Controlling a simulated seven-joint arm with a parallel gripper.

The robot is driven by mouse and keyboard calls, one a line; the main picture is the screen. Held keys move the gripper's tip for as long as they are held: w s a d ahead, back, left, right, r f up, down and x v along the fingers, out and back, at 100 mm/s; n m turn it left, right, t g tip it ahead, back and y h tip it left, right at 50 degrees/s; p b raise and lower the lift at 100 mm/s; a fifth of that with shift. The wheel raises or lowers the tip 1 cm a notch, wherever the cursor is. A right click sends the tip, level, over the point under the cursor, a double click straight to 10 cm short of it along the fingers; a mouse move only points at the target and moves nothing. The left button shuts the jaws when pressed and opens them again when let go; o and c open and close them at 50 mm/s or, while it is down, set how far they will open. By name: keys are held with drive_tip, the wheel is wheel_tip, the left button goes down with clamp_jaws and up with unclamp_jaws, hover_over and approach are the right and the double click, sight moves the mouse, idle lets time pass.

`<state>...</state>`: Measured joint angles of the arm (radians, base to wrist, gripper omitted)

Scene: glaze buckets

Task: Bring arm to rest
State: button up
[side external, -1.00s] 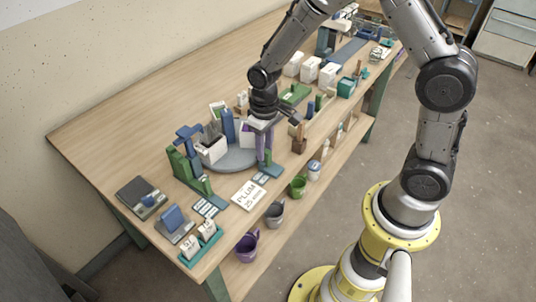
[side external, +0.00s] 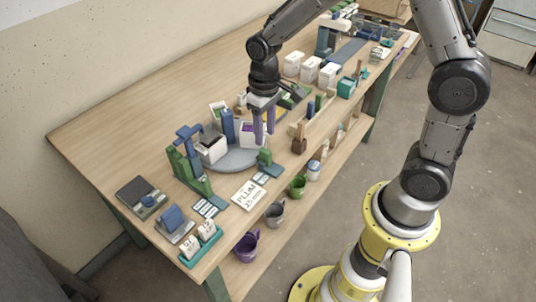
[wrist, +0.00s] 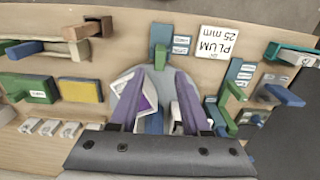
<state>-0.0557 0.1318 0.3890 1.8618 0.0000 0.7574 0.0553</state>
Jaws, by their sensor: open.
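My gripper (side external: 264,137) points down, its two purple fingers apart with nothing held between them. It hangs above the right edge of the grey round plate (side external: 237,160), near a white bucket with purple contents (side external: 246,136). I cannot tell the exact gap between the fingertips and the things beneath.
A green block on a blue plate (side external: 265,157) stands just below the gripper. A blue and green stand (side external: 187,165) is to the left. Several white containers (side external: 310,70) stand behind. A PLUM 25 mm card (side external: 249,195) lies in front. The bench's back left (side external: 140,115) is clear.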

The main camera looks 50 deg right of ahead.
drive_tip(key=shift+r, duration=0.35)
drive_tip(key=s+d+r+t, duration=0.1)
drive_tip(key=s+r+t, duration=0.45)
drive_tip(key=r, duration=0.95)
drive_tip(key=s+d, duration=0.1)
drive_tip(key=s, duration=1.3)
drive_tip(key=shift+s+f, duration=0.15)
drive_tip(key=shift+c, duration=0.4)
